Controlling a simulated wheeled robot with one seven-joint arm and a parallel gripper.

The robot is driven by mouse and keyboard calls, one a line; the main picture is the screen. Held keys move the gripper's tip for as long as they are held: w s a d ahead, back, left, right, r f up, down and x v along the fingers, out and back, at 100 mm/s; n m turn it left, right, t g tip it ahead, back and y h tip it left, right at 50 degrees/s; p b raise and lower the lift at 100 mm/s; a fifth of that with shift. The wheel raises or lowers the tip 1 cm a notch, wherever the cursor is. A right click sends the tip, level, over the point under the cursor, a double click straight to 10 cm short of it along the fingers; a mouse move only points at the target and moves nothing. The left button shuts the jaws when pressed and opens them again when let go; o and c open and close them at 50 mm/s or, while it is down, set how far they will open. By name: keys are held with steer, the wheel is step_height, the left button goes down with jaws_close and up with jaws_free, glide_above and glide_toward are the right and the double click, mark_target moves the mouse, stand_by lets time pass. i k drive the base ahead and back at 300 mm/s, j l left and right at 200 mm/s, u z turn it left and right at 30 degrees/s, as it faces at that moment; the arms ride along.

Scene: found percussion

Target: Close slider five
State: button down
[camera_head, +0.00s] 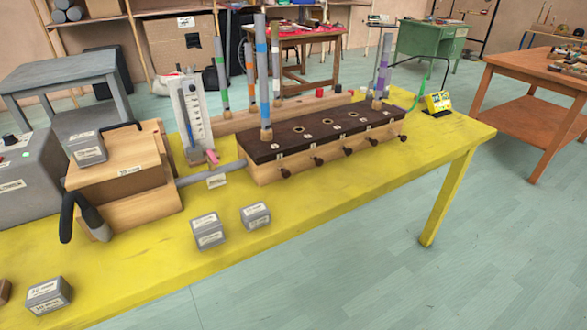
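A long wooden chest (330,150) with a dark top (290,143) stands on the yellow table. Several dark slider knobs stick out along its front, from the leftmost knob (285,172) to the rightmost knob (403,137) near the right end. Small white labels sit by the knobs, but their numbers are too small to read, so I cannot tell by label which is slider five. How far each slider is pushed in is also unclear. Tall banded pipes, such as the blue one (263,80), stand on the chest. My gripper is not in view.
On the yellow table (330,220) a wooden box (118,175) with a black handle (80,212) joins the chest by a grey tube (213,175). Grey labelled blocks (208,231) lie in front. A gauge board (192,120) stands behind. The table's front right is clear.

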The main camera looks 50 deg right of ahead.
mark_target(404, 138)
steer(key=z, duration=1.4)
